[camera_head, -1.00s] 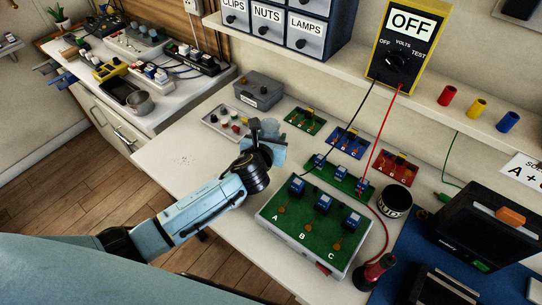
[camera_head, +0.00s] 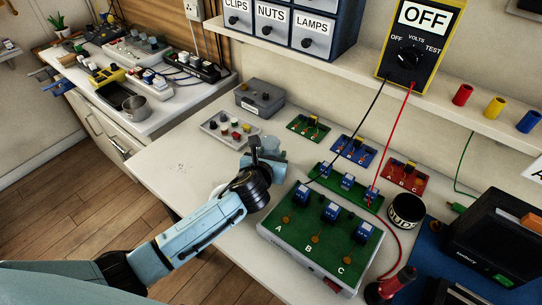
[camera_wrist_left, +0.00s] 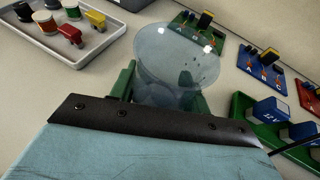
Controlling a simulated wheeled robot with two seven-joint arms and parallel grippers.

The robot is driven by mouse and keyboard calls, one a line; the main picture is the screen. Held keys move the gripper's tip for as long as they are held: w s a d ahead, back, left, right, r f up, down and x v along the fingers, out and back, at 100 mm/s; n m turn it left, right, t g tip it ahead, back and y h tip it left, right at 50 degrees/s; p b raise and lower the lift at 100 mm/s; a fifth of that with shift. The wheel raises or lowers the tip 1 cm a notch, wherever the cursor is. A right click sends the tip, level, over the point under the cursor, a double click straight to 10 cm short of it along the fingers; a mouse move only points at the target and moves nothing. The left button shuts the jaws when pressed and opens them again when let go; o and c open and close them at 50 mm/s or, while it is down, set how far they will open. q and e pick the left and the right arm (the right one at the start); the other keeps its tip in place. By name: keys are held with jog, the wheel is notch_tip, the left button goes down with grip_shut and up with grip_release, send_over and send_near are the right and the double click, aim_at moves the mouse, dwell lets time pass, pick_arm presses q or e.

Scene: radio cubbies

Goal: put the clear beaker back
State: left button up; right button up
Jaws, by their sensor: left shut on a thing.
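My left gripper (camera_head: 268,150) is above the white bench, between the small parts tray and the large green A B C board. In the left wrist view its green fingers (camera_wrist_left: 165,92) are shut on the clear beaker (camera_wrist_left: 178,58), one on each side. The beaker's round rim faces the camera and it looks empty. My right gripper is in neither view.
The parts tray (camera_head: 229,131) and a grey box (camera_head: 259,98) lie behind my gripper. The green board (camera_head: 318,240), smaller boards (camera_head: 354,151) and test leads crowd the right. A side counter holds a metal cup (camera_head: 135,107).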

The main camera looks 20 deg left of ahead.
pick_arm(q)
jog(key=shift+f, duration=0.65)
jog(key=o, duration=1)
jog(key=shift+o, duration=0.2)
